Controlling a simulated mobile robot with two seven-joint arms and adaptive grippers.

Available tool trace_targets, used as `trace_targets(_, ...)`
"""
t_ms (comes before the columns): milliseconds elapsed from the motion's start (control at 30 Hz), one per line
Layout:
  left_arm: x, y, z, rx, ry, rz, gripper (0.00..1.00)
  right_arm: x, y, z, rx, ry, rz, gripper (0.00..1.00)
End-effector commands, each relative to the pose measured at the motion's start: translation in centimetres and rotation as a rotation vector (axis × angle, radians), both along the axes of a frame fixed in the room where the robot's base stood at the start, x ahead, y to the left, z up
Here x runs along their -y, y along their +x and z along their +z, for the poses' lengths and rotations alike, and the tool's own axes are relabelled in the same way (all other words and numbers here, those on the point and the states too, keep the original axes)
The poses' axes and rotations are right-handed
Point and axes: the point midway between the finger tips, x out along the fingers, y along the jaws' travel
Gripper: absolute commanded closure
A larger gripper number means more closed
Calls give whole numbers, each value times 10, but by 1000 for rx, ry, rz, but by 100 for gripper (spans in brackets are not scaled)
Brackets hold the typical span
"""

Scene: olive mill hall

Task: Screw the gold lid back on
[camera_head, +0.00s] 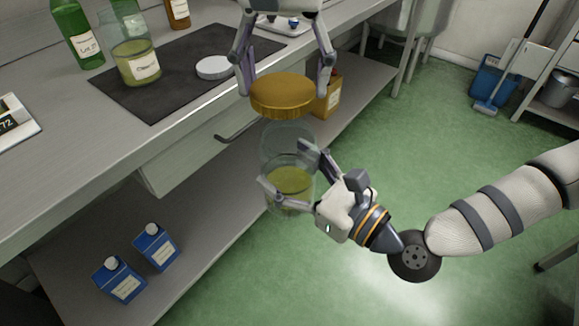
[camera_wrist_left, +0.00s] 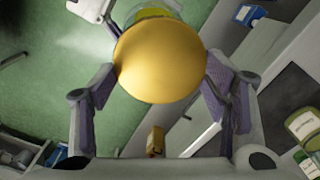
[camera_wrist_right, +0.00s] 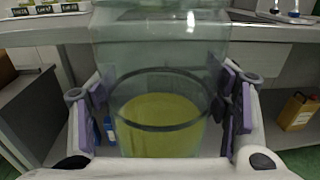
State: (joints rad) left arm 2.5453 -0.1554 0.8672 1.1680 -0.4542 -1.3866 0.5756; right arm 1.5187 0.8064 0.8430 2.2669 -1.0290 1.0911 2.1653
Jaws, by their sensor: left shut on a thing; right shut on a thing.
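The gold lid (camera_head: 282,96) is held level by my left gripper (camera_head: 285,88), whose fingers are shut on opposite sides of its rim. Its round gold top fills the middle of the left wrist view (camera_wrist_left: 160,60). My right gripper (camera_head: 284,170) is shut around a clear glass jar (camera_head: 288,145) with yellow-green liquid in its lower part. The jar looks upright and is held off the floor in front of the bench. In the head view the lid is above the jar, apparently apart from it. The jar's mouth is partly hidden behind the lid.
The steel bench (camera_head: 190,90) carries a dark mat (camera_head: 180,75) with another glass jar (camera_head: 135,62) and a white lid (camera_head: 214,68). A green bottle (camera_head: 76,35) stands behind. Blue containers (camera_head: 120,280) stand on the lower shelf. Green floor (camera_head: 430,130) lies open to the right.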

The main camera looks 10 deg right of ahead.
Motion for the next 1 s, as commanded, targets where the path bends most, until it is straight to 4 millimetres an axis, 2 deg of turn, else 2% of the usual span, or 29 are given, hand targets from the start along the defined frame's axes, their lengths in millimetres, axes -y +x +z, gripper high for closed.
trace_targets(133, 7, -8, 5, 1, 0, -19, 54, 0, 0, 2, 4, 2, 0, 82)
trace_targets(467, 7, -8, 4, 0, 0, -19, 54, 0, 0, 2, 4, 2, 0, 82)
trace_targets(800, 6, -8, -29, 0, 0, -20, 54, 0, 0, 2, 4, 2, 0, 82)
trace_targets(1000, 6, -8, -35, 2, 0, -19, 54, 0, 0, 2, 4, 2, 0, 82)
